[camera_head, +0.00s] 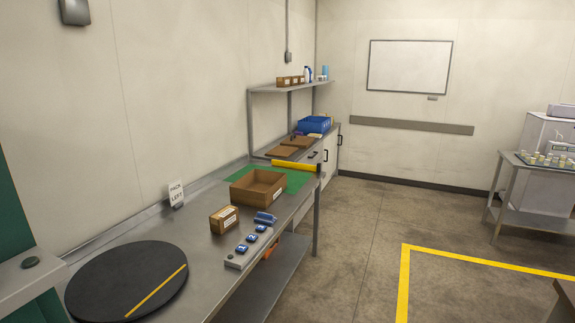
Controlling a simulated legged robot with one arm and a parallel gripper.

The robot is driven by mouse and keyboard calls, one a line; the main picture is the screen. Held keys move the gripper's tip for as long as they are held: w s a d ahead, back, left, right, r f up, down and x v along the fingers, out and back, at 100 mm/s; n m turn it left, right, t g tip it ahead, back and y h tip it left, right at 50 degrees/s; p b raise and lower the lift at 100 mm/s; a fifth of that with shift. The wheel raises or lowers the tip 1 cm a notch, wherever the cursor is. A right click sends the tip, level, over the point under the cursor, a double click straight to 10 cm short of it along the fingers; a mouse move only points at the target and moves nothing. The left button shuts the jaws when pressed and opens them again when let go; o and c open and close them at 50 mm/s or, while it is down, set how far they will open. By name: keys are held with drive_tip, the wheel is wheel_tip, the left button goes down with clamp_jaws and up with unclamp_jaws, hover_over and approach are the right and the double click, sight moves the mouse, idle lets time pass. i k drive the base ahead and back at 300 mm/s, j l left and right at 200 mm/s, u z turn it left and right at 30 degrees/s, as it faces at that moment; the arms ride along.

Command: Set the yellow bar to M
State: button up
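A round black disc (105,285) lies flat on the near end of the steel bench, with a thin yellow bar (156,291) slanting across its right part, from lower left to upper right. Another yellow bar (296,166), thicker, lies at the far end of the bench, by the green mat. I cannot tell from this view which one the task names. No letter M is readable on or around the disc. My gripper is not in view.
Open floor (365,225) lies right of the bench.

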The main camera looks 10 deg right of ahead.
sight(293, 165)
drive_tip(key=i+l+z, duration=0.4)
drive_tip(key=i, duration=0.45)
drive_tip(key=i+z, duration=0.45)
drive_tip(key=i, duration=0.45)
drive_tip(key=i+u, duration=0.1)
drive_tip(key=i, duration=0.8)
drive_tip(key=i+l, duration=0.2)
drive_tip(key=i, duration=0.7)
drive_tip(key=i+l+u, duration=0.15)
drive_tip(key=i+u, duration=0.35)
drive_tip(key=i+l+u, duration=0.45)
drive_tip(key=i, duration=0.2)
drive_tip(key=i+l+u, duration=0.5)
